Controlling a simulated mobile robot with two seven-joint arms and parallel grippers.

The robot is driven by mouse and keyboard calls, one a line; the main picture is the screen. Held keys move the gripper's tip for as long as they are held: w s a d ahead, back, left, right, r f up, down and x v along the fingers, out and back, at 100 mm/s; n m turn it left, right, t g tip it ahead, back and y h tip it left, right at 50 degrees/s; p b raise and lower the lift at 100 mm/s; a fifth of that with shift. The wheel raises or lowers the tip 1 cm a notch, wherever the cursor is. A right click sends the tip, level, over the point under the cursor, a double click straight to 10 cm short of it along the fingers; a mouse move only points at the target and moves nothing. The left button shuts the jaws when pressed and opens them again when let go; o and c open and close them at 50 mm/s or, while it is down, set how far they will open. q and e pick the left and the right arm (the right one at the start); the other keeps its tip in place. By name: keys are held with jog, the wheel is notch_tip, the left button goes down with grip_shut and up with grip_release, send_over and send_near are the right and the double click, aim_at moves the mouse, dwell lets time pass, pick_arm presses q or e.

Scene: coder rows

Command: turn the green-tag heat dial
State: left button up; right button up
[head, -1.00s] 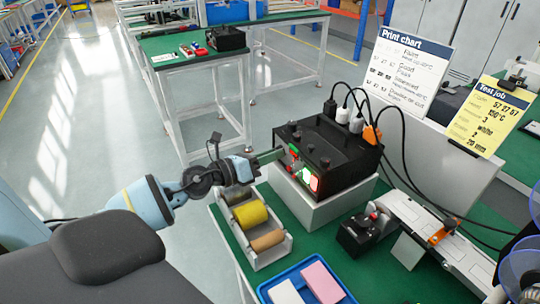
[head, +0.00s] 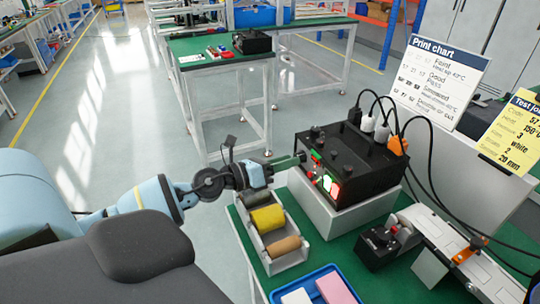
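A black control box (head: 357,165) stands on a white block on the green table. Its front face has a green tag (head: 316,154) near the left end, lit red and white displays, and small dark knobs. I cannot make out which knob is the green-tag heat dial; my fingers partly cover that end. I see the fingers nearly edge-on, so contact and finger gap are unclear. My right gripper is not in view.
A white tray with rollers (head: 297,262) lies below my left gripper. A blue tray (head: 290,288) with pink and white blocks is in front. Black cables rise behind the box. A white rail device (head: 450,240) and a print chart (head: 436,80) stand to the right.

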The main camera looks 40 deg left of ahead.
pick_arm(q)
jog(key=v, duration=0.1)
jog(key=b+v, duration=0.1)
jog(key=v, duration=0.1)
jog(key=shift+s+a+f, duration=0.1)
jog(key=shift+s+f, duration=0.1)
jog(key=shift+s, duration=0.05)
jog(key=shift+b+v, duration=0.45)
jog(key=shift+v, duration=0.8)
jog(key=shift+r, duration=0.2)
